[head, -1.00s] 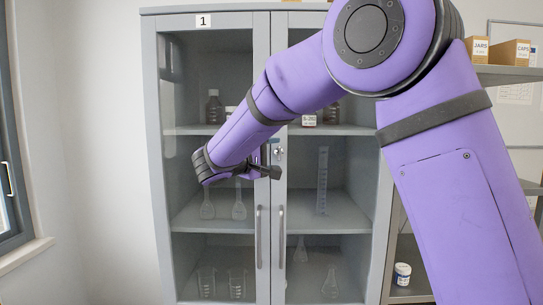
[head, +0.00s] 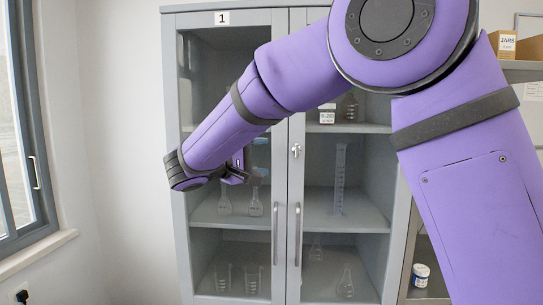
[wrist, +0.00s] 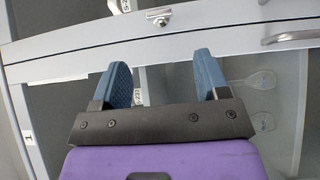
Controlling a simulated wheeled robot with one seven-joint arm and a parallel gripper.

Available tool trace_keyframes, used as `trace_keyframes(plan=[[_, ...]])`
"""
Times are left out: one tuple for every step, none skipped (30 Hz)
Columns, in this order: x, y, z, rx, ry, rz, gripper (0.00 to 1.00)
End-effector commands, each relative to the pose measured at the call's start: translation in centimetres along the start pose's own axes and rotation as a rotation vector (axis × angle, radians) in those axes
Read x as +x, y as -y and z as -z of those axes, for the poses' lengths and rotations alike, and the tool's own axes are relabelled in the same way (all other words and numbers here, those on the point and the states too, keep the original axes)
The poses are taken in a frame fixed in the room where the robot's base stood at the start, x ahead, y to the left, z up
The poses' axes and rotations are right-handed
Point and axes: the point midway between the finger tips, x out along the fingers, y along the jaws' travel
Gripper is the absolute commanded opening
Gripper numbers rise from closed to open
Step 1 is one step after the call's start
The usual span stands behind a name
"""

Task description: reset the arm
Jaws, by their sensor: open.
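My purple arm reaches from the right across the upper part of the head view. My gripper (head: 240,170) is in front of the left door of a grey glass-fronted cabinet (head: 285,130), and the arm hides part of its shelves. In the wrist view my gripper (wrist: 165,78) shows two blue padded fingers set well apart, with nothing held between them. The cabinet's grey door frames (wrist: 210,45) cross the wrist view beyond the fingers. Both cabinet doors look shut.
Flasks (head: 255,207), a tall cylinder (head: 339,180) and beakers (head: 223,277) stand on the cabinet shelves. A white jar (head: 420,275) and a JARS box (head: 503,44) are on shelving at the right. A window (head: 20,130) is at the left; the wall between is bare.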

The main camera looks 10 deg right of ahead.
Motion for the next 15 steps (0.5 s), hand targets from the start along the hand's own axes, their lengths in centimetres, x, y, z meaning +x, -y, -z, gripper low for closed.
trace_keyframes(plan=[[-0.33, 0.01, 0.00, 0.000, 0.000, 0.000, 0.68], [-0.47, 0.02, -0.01, 0.000, 0.001, 0.000, 0.68], [-0.60, 0.02, -0.02, -0.001, 0.001, 0.000, 0.68], [-0.67, 0.02, -0.03, -0.001, 0.002, 0.000, 0.68], [-0.72, 0.03, -0.03, -0.001, 0.002, 0.000, 0.68], [-0.74, 0.03, -0.03, -0.001, 0.002, 0.000, 0.68], [-0.75, 0.03, -0.03, -0.001, 0.002, 0.000, 0.68], [-0.75, 0.03, -0.03, -0.001, 0.002, 0.000, 0.68], [-0.75, 0.03, -0.03, -0.001, 0.002, 0.000, 0.68], [-0.74, 0.03, -0.03, -0.001, 0.001, 0.000, 0.68], [-0.74, 0.03, -0.03, -0.001, 0.001, 0.000, 0.68], [-0.73, 0.03, -0.03, -0.001, 0.001, 0.000, 0.68], [-0.70, 0.02, -0.06, -0.001, 0.002, 0.001, 0.68], [-0.59, 0.00, -0.16, -0.001, 0.004, 0.005, 0.68], [-0.31, -0.05, -0.43, -0.002, 0.008, 0.014, 0.68]])
